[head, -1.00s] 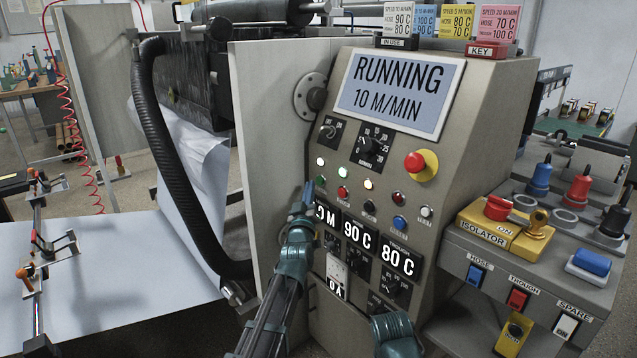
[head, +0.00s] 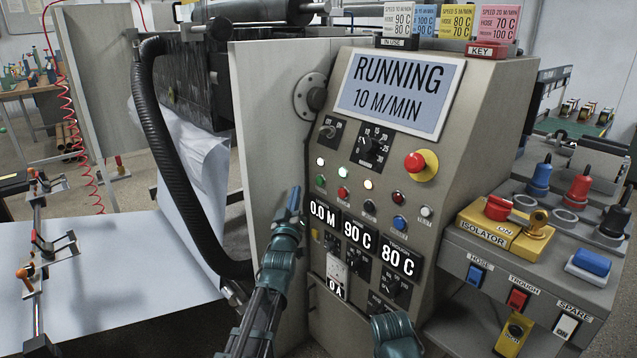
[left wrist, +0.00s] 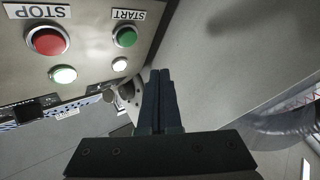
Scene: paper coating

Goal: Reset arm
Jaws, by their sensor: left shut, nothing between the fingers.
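My left gripper (head: 293,200) is shut and empty, pointing up beside the left edge of the control panel (head: 330,218). In the left wrist view its shut fingers (left wrist: 160,88) lie near the panel's edge, apart from the green START button (left wrist: 125,36) and the red STOP button (left wrist: 47,40). The panel's screen (head: 398,92) reads RUNNING 10 M/MIN. The readouts show 0.0 M, 90 C (head: 358,234) and 80 C (head: 400,260). Part of my right arm (head: 396,335) shows at the bottom edge; its fingers are not clearly visible.
A red emergency knob (head: 417,162) sticks out of the panel. A yellow isolator (head: 505,230) and several coloured plugs stand on the right-hand box. A thick black hose (head: 170,165) hangs at the left, beside white paper (head: 125,265). Coloured setting cards stand on top.

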